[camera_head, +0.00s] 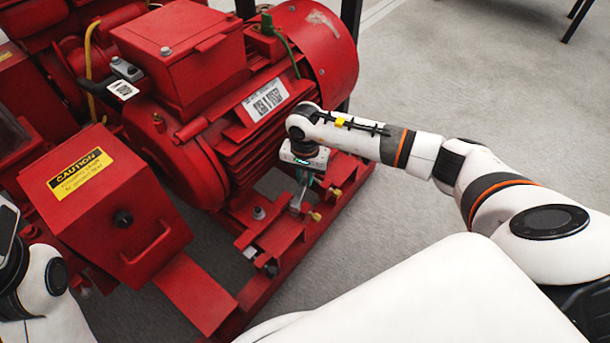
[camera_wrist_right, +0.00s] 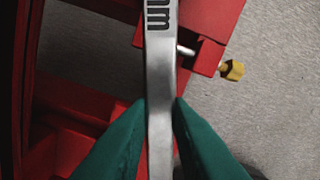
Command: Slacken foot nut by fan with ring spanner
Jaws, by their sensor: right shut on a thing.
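The red motor (camera_head: 215,130) stands on a red base frame (camera_head: 238,300), with its rounded fan cowl (camera_head: 325,50) at the far right end. My right gripper (camera_head: 302,182) is beside the motor's lower right side, above the foot rail. Its green fingers (camera_wrist_right: 159,108) are shut on the steel spanner (camera_wrist_right: 160,60), gripping its shank from both sides. The spanner (camera_head: 297,199) also shows below the gripper in the head view. Its ring end is out of the wrist view, and I cannot tell whether it sits on a nut. The foot nut by the fan is not clearly visible. My left gripper is out of view.
Another foot nut (camera_head: 258,212) shows nearer on the rail. Brass-coloured bolts (camera_head: 315,216) stick out of the base's right side; one shows in the wrist view (camera_wrist_right: 232,70). A red guard with a caution label (camera_head: 80,173) stands left.

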